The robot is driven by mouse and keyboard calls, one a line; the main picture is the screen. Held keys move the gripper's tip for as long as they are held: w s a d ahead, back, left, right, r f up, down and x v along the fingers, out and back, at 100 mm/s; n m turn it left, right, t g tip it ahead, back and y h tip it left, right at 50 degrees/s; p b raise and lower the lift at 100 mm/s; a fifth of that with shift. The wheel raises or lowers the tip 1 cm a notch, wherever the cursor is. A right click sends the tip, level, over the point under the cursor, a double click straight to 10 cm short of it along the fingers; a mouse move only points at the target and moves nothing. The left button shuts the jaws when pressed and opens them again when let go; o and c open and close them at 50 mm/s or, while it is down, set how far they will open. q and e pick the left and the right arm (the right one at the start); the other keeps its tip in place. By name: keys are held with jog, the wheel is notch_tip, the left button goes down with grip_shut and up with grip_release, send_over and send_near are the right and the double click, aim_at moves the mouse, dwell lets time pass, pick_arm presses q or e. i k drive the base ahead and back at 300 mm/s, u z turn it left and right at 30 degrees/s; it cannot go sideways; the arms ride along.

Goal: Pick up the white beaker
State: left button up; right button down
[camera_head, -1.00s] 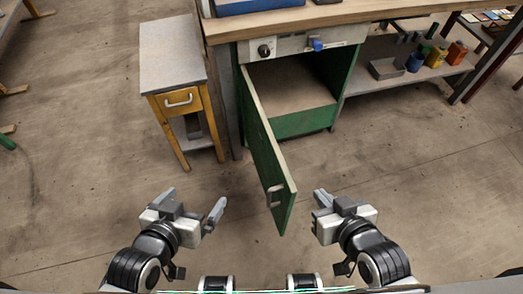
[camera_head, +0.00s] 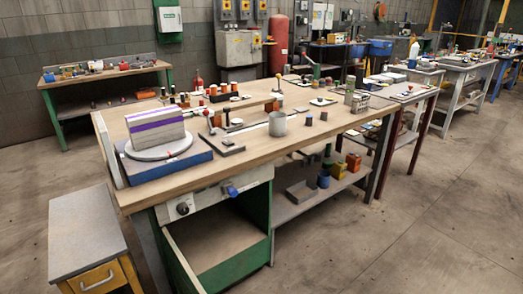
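A pale grey-white cylindrical cup, which looks like the white beaker (camera_head: 277,125), stands upright on the wooden workbench (camera_head: 235,165), near the middle of its top. Nothing covers it from this side. Neither of my grippers is in the head view now, so their distance from the beaker does not show.
A white-and-purple block (camera_head: 156,128) sits on a round plate on a blue base (camera_head: 165,163) at the bench's left. Several small bottles and jars stand behind the beaker. A green cabinet (camera_head: 257,252) stands open below. A small drawer table (camera_head: 85,235) is at front left. The right floor is clear.

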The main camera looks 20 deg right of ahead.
aim_at(277, 120)
jog(key=z, duration=1)
jog(key=k, duration=1.25)
jog(key=z, duration=1.15)
jog(key=i, duration=1.5)
jog(key=u, duration=0.55)
jog(key=i, duration=1.55)
jog(key=u, duration=1.15)
